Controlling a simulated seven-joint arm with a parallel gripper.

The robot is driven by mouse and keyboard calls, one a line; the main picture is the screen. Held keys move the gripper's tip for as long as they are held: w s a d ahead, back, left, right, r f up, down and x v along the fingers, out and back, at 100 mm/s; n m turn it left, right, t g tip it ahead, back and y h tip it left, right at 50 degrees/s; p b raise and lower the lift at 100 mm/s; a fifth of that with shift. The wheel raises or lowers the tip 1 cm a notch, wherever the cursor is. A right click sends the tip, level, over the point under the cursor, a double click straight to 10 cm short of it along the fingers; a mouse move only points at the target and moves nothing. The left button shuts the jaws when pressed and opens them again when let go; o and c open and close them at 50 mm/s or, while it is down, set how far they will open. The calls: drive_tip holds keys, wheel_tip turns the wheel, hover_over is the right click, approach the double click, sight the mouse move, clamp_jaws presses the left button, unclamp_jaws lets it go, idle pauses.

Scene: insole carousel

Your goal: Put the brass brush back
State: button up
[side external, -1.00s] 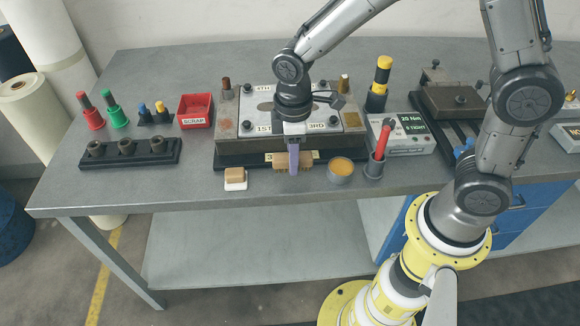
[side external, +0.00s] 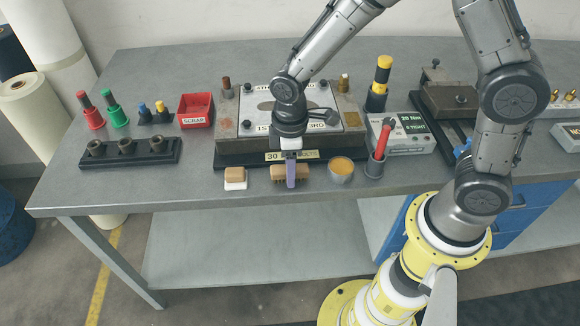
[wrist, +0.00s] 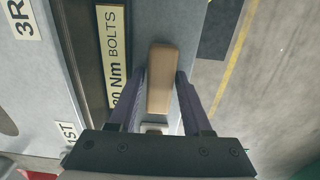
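The brass brush (side external: 277,172) is a tan wooden block with bristles below. It is at the front strip of the bench, between the small wood-topped white block and the round tin. My gripper (side external: 291,174) points down over it with purple fingers. In the wrist view the brush back (wrist: 161,78) lies between the two fingertips (wrist: 162,80), which appear to press its long sides. The brush is low, at or just above the bench top; I cannot tell whether it touches. Its bristles are hidden in the wrist view.
The wood-topped white block (side external: 235,179) stands left of the brush, the tin (side external: 341,170) right of it. Behind is the plate fixture with a "30 Nm BOLTS" label (side external: 291,156). The bench's front edge is close.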

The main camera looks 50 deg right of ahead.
drive_tip(key=shift+r, duration=0.1)
wheel_tip(320, 180, up, 12)
drive_tip(key=shift+r, duration=0.15)
idle(0.4)
drive_tip(key=s+d+r+m+t, duration=0.2)
drive_tip(key=s+d+r+m, duration=0.1)
drive_tip(key=s, duration=0.5)
drive_tip(key=s+d+r+m+t, duration=0.3)
drive_tip(key=s+d+m, duration=0.3)
drive_tip(key=s, duration=0.3)
drive_tip(key=shift+d+r+t, duration=0.3)
drive_tip(key=shift+d+r, duration=0.35)
